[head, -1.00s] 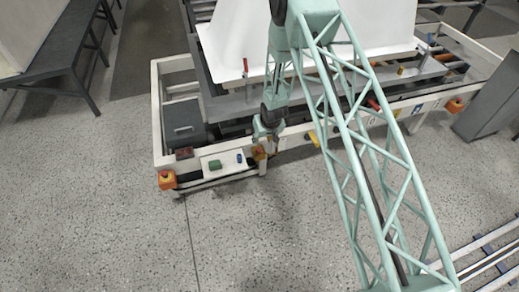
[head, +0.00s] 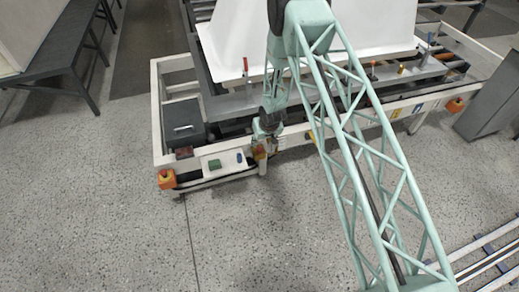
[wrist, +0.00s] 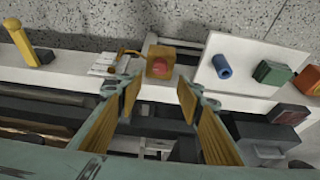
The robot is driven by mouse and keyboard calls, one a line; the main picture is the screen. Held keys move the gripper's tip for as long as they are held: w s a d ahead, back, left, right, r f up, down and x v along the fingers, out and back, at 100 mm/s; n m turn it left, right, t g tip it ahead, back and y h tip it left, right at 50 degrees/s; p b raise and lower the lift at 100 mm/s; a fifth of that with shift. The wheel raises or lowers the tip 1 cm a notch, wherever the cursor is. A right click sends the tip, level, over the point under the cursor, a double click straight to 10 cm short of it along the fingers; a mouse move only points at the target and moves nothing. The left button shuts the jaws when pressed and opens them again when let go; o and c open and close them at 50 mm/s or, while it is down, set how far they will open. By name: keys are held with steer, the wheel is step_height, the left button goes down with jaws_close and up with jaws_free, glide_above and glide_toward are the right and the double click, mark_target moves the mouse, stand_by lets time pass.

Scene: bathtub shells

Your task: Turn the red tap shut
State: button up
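In the head view a thin red handle (head: 246,65) stands upright on the grey frame beside the white tub shell; another small red-topped piece (head: 373,66) shows farther right. I cannot tell for sure which is the red tap. My gripper (head: 264,146) is low at the near rail of the frame, apart from both. In the wrist view my gripper (wrist: 158,98) is open and empty, with its yellow-padded fingers spread. An orange box with a red button (wrist: 160,66) shows just beyond and between the fingertips. No red tap handle is clear in the wrist view.
A white panel with a blue knob (wrist: 221,66) and a green block (wrist: 272,72) lies right of the fingers. A yellow lever (wrist: 40,54) stands at the left. The white tub shell (head: 225,40) rises behind. Speckled floor (head: 260,230) in front is clear.

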mark_target(259, 148)
steer(key=shift+b+x, duration=1.05)
steer(key=shift+x, duration=4.3)
steer(key=c, duration=0.9)
